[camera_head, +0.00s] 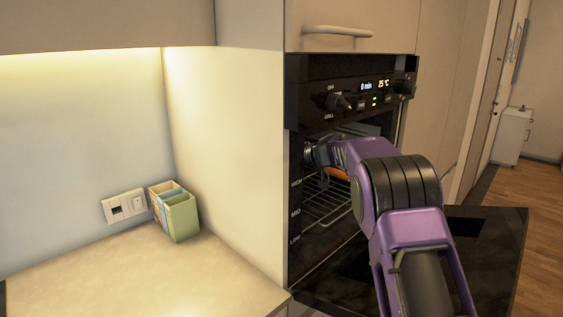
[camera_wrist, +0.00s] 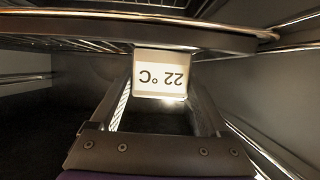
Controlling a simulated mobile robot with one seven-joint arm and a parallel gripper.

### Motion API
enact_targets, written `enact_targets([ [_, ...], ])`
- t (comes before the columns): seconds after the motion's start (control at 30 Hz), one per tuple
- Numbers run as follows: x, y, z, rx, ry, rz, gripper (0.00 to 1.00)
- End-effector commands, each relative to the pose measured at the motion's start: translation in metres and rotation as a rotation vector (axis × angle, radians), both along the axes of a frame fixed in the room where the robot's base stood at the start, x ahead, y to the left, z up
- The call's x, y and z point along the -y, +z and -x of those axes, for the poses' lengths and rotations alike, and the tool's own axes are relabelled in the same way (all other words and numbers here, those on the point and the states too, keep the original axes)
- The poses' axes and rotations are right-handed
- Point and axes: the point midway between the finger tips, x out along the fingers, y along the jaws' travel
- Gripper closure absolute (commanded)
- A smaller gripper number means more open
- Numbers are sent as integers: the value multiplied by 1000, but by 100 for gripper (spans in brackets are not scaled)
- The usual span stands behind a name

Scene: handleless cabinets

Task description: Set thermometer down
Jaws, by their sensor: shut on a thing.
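The thermometer (camera_wrist: 162,76) is a small pale block with a display reading "22 °C", upside down in the wrist view. My gripper (camera_wrist: 163,98) is shut on it, with one finger along each side. The thermometer's far edge meets a dark bar of a rack (camera_wrist: 140,32) in the picture; I cannot tell whether they touch. In the head view my arm reaches into the open black oven (camera_head: 345,78). The gripper's end and the thermometer are hidden there inside the oven.
The oven door (camera_head: 485,235) is folded down below my arm. A wire rack (camera_head: 328,208) shows inside the oven. Metal side rails (camera_wrist: 265,150) run close to the gripper.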

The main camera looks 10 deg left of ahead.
Motion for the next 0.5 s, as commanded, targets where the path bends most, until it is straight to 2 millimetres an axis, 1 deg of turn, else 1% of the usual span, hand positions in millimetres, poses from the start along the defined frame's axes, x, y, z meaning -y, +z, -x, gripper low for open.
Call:
enact_targets([
  [0.03, 0, -2, 0, -1, 0, -1, 76],
  [0.07, 0, -1, 0, -1, 0, -1, 15],
  [0.13, 0, -2, 0, -1, 0, -1, 3],
  [0.17, 0, -2, 0, -1, 0, -1, 0],
  [0.37, 0, -1, 0, 0, 0, 0, 0],
  [0.47, 0, 3, 0, 1, 1, 1, 0],
  [0.5, 3, 4, 2, 0, -1, 1, 0],
])
